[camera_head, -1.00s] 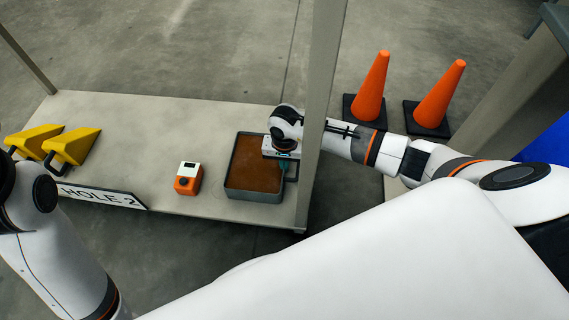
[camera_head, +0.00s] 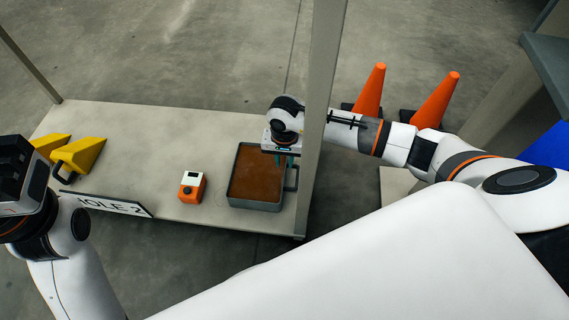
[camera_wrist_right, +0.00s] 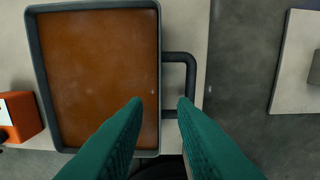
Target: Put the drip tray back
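The drip tray (camera_head: 233,190) is a grey rectangular pan with brown content, lying on the pale table near its right end. In the right wrist view the tray (camera_wrist_right: 95,8) shows its dark rim and a dark bar handle (camera_wrist_right: 190,85) on its right side. My right gripper (camera_head: 286,162) is over the tray's handle side. Its two green fingers (camera_wrist_right: 159,104) are apart with nothing between their tips, which lie on either side of the tray's right rim in the picture. The handle looks below the fingers. My left arm shows at the left edge; its fingers are out of view.
An orange device (camera_head: 191,187) stands left of the tray. Yellow wedge-like blocks (camera_head: 78,156) lie at the table's left end above a "HOLE 2" sign (camera_head: 112,203). A grey post (camera_head: 322,100) rises by the tray. Orange cones (camera_head: 369,92) stand behind my right arm.

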